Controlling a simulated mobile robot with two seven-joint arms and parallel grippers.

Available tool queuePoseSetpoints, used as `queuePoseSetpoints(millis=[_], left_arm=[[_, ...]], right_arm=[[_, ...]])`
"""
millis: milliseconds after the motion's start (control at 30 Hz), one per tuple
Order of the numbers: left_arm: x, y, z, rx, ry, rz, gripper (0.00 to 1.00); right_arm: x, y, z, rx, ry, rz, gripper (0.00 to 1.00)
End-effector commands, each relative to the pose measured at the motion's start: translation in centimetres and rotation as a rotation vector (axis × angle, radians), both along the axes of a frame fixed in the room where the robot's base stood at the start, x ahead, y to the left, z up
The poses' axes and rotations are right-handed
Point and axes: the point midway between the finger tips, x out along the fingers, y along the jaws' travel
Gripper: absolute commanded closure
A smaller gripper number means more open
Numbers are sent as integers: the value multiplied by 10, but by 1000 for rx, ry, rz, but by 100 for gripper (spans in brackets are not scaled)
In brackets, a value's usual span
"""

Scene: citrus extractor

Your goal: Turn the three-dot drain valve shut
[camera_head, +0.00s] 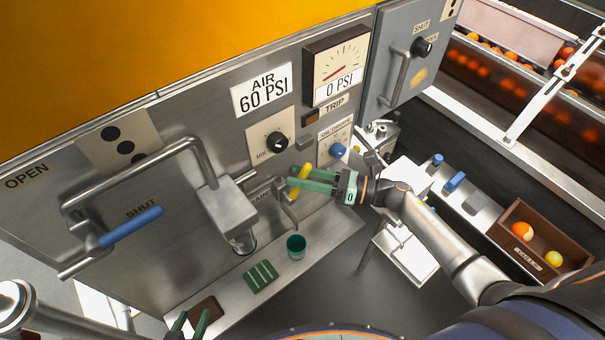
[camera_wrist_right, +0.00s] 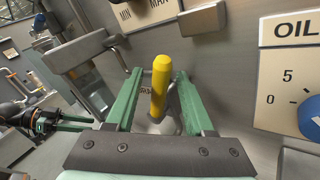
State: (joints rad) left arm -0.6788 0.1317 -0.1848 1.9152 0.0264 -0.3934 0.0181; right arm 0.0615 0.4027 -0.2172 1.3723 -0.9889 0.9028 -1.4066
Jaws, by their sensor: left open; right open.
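A yellow-handled lever (camera_head: 299,181) sits low on the grey panel, beside a partly hidden label ending in "RAIN" (camera_head: 261,194). My right gripper (camera_head: 300,180) is open around the yellow handle. In the right wrist view the yellow handle (camera_wrist_right: 160,85) stands between the two green fingers, with gaps visible on both sides. A plate with three black dots (camera_head: 124,146) is at the panel's upper left, above a blue-handled lever (camera_head: 130,227) near the word SHUT. My left gripper (camera_head: 190,325) is open and empty at the bottom edge, away from both levers.
A metal pipe and spout (camera_head: 228,210) project from the panel left of the yellow lever. A green cup (camera_head: 296,246) and a striped green block (camera_head: 260,277) stand on the ledge below. A blue oil knob (camera_head: 338,151) is close above my right gripper.

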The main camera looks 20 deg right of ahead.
Motion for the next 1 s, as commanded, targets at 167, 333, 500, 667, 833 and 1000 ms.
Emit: queuePoseSetpoints(millis=[167, 333, 500, 667, 833, 1000], left_arm=[[0, 0, -1, 0, 2, 1, 50], [-1, 0, -1, 0, 2, 1, 50], [-1, 0, -1, 1, 3, 1, 50], [-1, 0, -1, 1, 3, 1, 50], [-1, 0, -1, 1, 3, 1, 50], [-1, 0, -1, 1, 3, 1, 50]], right_arm=[[0, 0, 0, 0, 0, 0, 47], [0, 0, 0, 0, 0, 0, 62], [0, 0, 0, 0, 0, 0, 82], [0, 0, 0, 0, 0, 0, 100], [0, 0, 0, -1, 0, 0, 100], [0, 0, 0, -1, 0, 0, 100]])
